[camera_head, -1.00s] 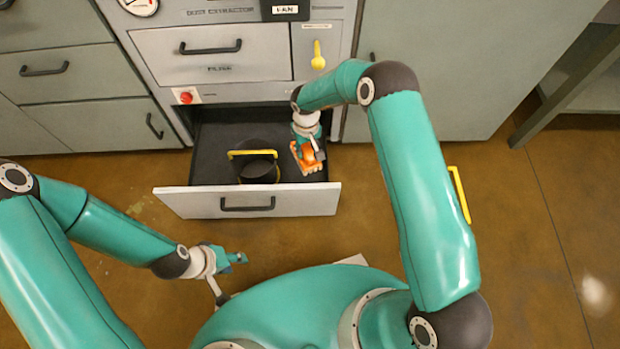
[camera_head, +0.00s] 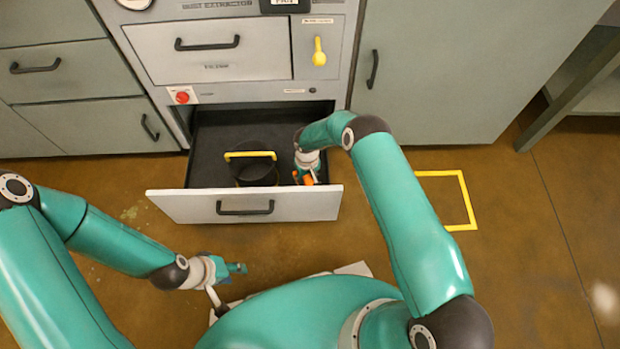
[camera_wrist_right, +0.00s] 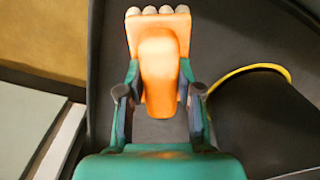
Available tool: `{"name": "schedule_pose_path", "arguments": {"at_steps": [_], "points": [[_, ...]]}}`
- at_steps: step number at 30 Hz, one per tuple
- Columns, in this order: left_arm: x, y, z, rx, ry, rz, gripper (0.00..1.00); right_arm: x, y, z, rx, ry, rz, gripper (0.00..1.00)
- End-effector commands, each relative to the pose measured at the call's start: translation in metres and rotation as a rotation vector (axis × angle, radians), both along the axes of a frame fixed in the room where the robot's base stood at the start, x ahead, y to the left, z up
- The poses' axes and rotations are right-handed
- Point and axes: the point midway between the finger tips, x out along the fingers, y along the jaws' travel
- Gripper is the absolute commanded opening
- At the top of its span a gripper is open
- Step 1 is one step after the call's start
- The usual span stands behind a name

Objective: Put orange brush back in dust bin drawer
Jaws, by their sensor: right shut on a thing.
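The orange brush (camera_wrist_right: 158,62) is between the fingers of my right gripper (camera_wrist_right: 160,100) in the right wrist view, with pale bristle tufts at its far end. In the head view only a bit of the orange brush (camera_head: 308,179) shows below my right gripper (camera_head: 304,174), inside the right part of the open dust bin drawer (camera_head: 180,206). The gripper is shut on the brush. I cannot tell whether the brush touches the drawer floor. My left gripper (camera_head: 236,269) hangs empty in front of the drawer; its finger gap is not clear.
A black bin (camera_head: 258,166) with a yellow handle stands in the drawer, left of my right gripper; it also shows in the right wrist view (camera_wrist_right: 262,125). The filter drawer (camera_head: 210,52) above is closed. A yellow floor outline (camera_head: 466,200) lies to the right.

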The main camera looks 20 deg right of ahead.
Motion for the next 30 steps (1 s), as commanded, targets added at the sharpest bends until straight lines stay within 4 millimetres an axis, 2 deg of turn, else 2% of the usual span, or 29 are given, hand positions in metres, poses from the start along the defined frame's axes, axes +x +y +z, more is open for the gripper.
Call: {"name": "schedule_pose_path", "arguments": {"at_steps": [11,12,16,26,30], "points": [[0.000,0.000,-0.005,0.000,0.000,0.000,0.40,0.001,-0.001,-0.006,0.000,-0.002,-0.001,0.02],[0.000,0.000,-0.003,0.000,0.000,0.000,0.40,0.000,0.000,-0.005,0.000,-0.001,-0.001,0.40],[0.000,0.000,-0.003,0.000,0.000,0.000,0.40,0.000,0.000,-0.005,0.000,-0.001,-0.001,0.60],[0.000,0.000,-0.001,0.000,0.000,0.000,0.40,0.000,0.000,-0.003,0.000,-0.001,-0.001,0.60],[0.000,0.000,0.004,0.000,0.000,0.000,0.40,0.001,0.000,0.008,0.000,-0.002,0.000,0.60]]}}
